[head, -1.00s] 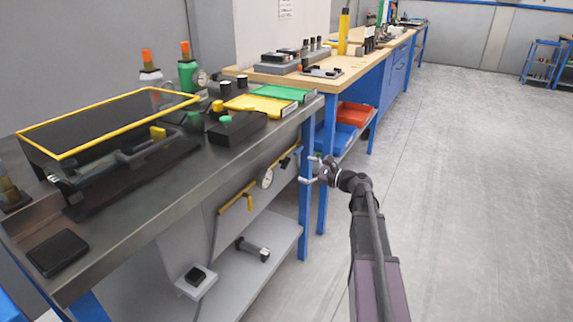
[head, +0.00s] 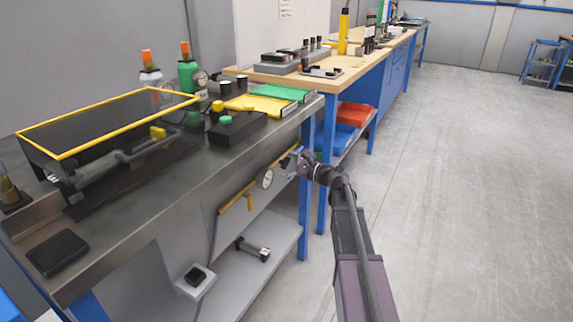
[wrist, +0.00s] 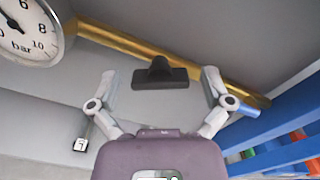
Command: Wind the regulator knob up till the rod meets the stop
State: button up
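In the wrist view a black knob with a raised ridge (wrist: 160,75) is on the grey panel under the bench, between my fingertips in the picture. My gripper (wrist: 159,82) is open, with a finger on each side of the knob and no visible contact. In the head view my gripper (head: 290,162) is at the panel by the yellow pipe, and it hides the knob. A round pressure gauge (wrist: 28,28) marked bar is at upper left; it also shows in the head view (head: 265,178). A grey cylinder (head: 105,168) and a yellow block (head: 158,132) are inside the yellow-framed guard; rod contact is unclear.
A yellow pipe (wrist: 150,55) runs along the panel close behind the knob. A lower shelf (head: 225,285) holds a dark-headed part (head: 252,248).

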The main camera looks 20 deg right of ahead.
jog(key=c, duration=1)
jog(key=shift+n, duration=0.3)
jog(key=shift+n, duration=1.3)
jog(key=o, duration=1.1)
